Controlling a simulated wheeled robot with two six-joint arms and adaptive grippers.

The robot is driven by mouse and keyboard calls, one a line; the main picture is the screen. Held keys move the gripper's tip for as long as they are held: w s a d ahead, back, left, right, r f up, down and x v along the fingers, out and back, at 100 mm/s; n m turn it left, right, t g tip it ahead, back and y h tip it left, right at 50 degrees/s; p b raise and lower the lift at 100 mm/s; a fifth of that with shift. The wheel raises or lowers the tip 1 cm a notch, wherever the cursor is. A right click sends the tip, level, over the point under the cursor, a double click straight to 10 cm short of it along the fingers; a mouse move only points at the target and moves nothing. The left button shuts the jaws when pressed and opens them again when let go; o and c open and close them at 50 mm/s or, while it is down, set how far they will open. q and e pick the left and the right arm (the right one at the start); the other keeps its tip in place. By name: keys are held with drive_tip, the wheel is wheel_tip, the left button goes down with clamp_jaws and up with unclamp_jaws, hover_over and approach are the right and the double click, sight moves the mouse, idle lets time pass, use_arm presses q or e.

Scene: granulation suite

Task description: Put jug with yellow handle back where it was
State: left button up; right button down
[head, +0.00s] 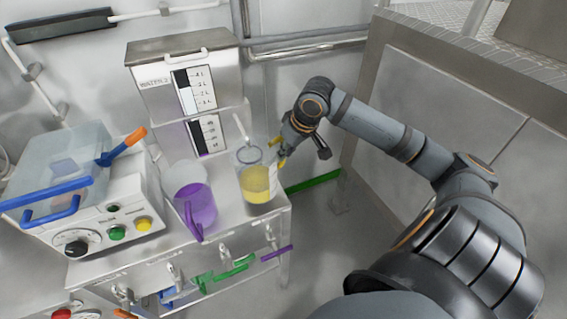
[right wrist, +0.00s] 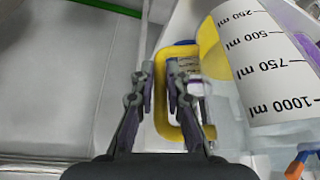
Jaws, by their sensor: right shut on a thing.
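The jug with the yellow handle (head: 256,184) is clear, holds yellow liquid and is upright at the right end of the white bench. I cannot tell whether its base touches the bench top. Its yellow handle faces right, and my right gripper (head: 287,150) is shut on it. In the right wrist view, the fingers (right wrist: 162,95) of my right gripper are at the yellow handle (right wrist: 185,128), with the jug's marked wall (right wrist: 265,75) at upper right. My left gripper is not in view.
A purple-handled jug (head: 195,200) with purple liquid stands left of the yellow one. The steel water tank (head: 187,75) with a level scale is behind. A machine (head: 105,225) with knobs and a clear lidded tub is at left. Tools hang on the bench front.

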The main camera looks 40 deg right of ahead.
wheel_tip(320, 180, down, 3)
drive_tip(key=shift+s+a+f, duration=0.1)
drive_tip(key=shift+f, duration=0.25)
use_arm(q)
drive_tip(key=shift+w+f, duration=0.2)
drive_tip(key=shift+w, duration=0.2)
use_arm(e)
drive_tip(key=c, duration=1.4)
unclamp_jaws()
drive_tip(key=shift+o, duration=0.2)
wheel_tip(320, 180, up, 4)
drive_tip(key=r+p, duration=0.1)
drive_tip(key=p, duration=0.2)
hover_over(284, 163)
drive_tip(key=s, duration=0.2)
use_arm(q)
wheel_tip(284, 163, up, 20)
drive_tip(key=p, duration=1.7)
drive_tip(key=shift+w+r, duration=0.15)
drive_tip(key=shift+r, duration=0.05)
use_arm(e)
drive_tip(key=v, duration=0.7)
drive_tip(key=shift+s+d, duration=0.2)
drive_tip(key=shift+s, duration=0.2)
